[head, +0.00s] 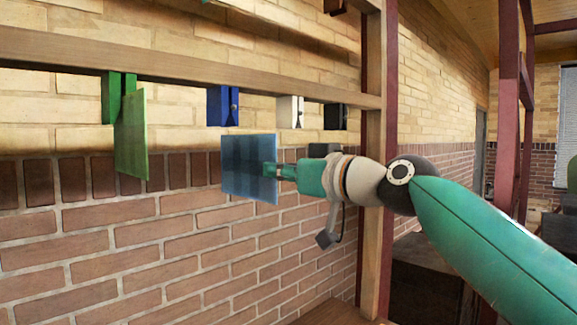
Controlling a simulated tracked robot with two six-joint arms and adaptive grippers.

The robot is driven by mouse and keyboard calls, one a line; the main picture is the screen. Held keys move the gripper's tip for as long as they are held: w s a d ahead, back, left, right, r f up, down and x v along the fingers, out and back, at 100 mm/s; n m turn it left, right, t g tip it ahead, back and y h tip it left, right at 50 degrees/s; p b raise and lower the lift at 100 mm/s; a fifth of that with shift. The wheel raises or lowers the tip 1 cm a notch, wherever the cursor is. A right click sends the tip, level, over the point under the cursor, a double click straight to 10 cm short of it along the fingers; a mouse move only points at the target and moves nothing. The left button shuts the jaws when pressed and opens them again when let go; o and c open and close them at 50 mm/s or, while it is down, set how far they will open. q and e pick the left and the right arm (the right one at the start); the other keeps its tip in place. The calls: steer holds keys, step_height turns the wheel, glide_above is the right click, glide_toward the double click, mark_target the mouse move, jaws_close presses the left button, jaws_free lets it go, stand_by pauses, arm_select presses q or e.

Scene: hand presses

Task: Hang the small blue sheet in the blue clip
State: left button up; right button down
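The small blue sheet (243,181) is held upright in front of the brick wall. My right gripper (271,170) comes in from the right and is shut on the sheet near its right edge. The blue clip (217,108) hangs from the wooden rail, above and slightly left of the sheet's middle. The sheet's top edge shows just below the clip, with a small gap in the picture; how far apart they are in depth I cannot tell. My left gripper is not in view.
A green clip (110,98) at the left has a green sheet (132,138) at it. A white clip (290,112) and a black clip (335,115) hang empty to the right on the wooden rail (160,68). A wooden post (373,90) stands behind my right arm.

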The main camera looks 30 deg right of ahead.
mark_target(257, 135)
steer(key=p+x, duration=0.2)
steer(key=x, duration=0.3)
steer(key=shift+w+r, duration=0.1)
steer(key=shift+w+r+p, duration=0.15)
steer(key=shift+r+p, duration=0.25)
steer(key=shift+p, duration=0.15)
steer(key=shift+r, duration=0.2)
stand_by(0.7)
steer(key=shift+r, duration=0.15)
steer(key=shift+r+p, duration=1.9)
steer(key=shift+p, duration=0.15)
steer(key=shift+r, duration=0.2)
steer(key=c, duration=1.9)
jaws_free()
